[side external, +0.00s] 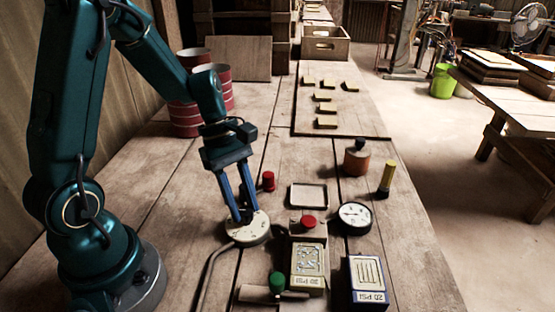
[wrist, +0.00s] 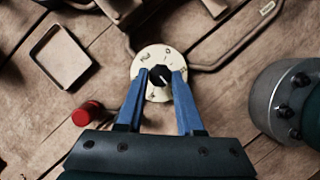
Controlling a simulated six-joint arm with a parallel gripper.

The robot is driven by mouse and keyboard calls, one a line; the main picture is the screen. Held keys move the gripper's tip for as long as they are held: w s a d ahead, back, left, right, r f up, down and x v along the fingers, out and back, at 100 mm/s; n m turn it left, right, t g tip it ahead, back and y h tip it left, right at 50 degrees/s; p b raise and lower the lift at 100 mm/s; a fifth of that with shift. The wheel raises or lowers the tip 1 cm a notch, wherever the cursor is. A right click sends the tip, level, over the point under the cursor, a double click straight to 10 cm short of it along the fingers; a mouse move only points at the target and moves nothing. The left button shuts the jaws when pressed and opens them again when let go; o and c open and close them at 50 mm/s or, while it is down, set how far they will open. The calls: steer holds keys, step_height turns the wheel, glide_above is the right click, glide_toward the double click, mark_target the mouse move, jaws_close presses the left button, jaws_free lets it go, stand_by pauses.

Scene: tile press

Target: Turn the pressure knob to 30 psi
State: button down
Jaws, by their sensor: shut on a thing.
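The pressure knob (wrist: 159,77) is small and black, at the centre of a pale round dial plate (wrist: 152,53) with dark numerals. In the side view the dial plate (side external: 261,228) lies flat on the bench, with the knob largely hidden between my fingers. My gripper (wrist: 160,73) is shut on the knob, one blue finger on each side. In the side view my gripper (side external: 245,216) reaches down onto the dial from above. A small pale mark shows on the knob, but I cannot tell which value it points to. A round white-faced gauge (side external: 355,215) stands to the right.
A red button (side external: 309,222), an empty tray (side external: 308,195) and a red cylinder (side external: 268,181) are close by. A green knob (side external: 277,282) and two blocks with psi labels (side external: 308,265) (side external: 367,275) stand in front. A hose (side external: 207,270) runs from the dial.

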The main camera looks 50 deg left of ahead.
steer(key=shift+m, duration=0.3)
steer(key=m, duration=0.2)
steer(key=m+g, duration=0.2)
steer(key=m, duration=0.1)
steer(key=shift+w+m, duration=0.25)
steer(key=shift+m, duration=0.05)
steer(key=m+g+y, duration=0.1)
steer(key=m, duration=0.1)
steer(key=m+g+y, duration=0.1)
steer(key=m, duration=0.2)
steer(key=shift+w+d, duration=0.15)
steer(key=shift+d, duration=0.05)
steer(key=shift+m, duration=0.4)
steer(key=c, duration=0.5)
jaws_free()
steer(key=shift+c, duration=0.2)
steer(key=shift+r, duration=0.1)
steer(key=shift+v, duration=2.5)
